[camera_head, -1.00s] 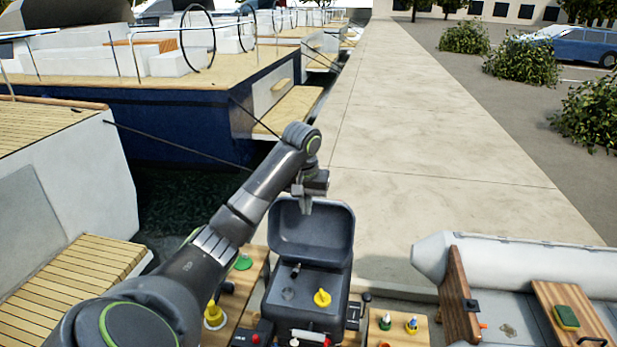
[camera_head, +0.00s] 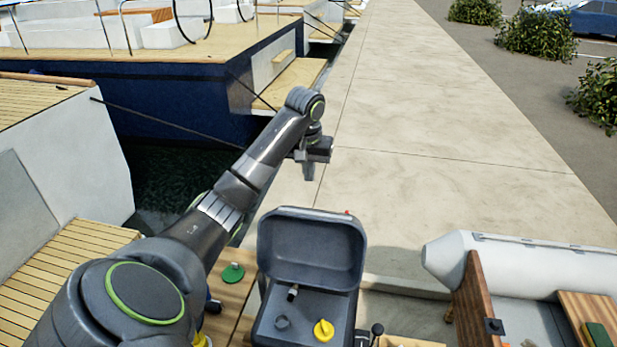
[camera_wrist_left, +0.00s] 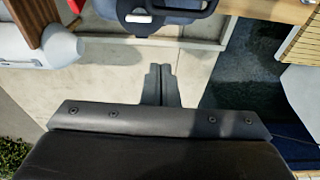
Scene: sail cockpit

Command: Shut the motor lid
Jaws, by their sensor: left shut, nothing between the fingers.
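The motor lid (camera_head: 312,243) is a dark grey shell, tilted up and open behind the motor body (camera_head: 300,325). A yellow knob (camera_head: 323,330) and a small black fitting show on the motor's top. My left gripper (camera_head: 309,172) hangs behind and above the lid's upper edge, apart from it in the head view. Its fingers (camera_wrist_left: 160,84) are together and empty in the left wrist view, over pale concrete. A dark part with a black handle (camera_wrist_left: 168,14) shows at the top of that view. My right gripper is not in view.
A grey inflatable dinghy (camera_head: 520,262) lies at the right. A blue-hulled boat (camera_head: 170,100) and dark water are at the left. A green-topped item (camera_head: 232,273) stands on wood beside the motor. The concrete quay (camera_head: 430,140) behind is clear.

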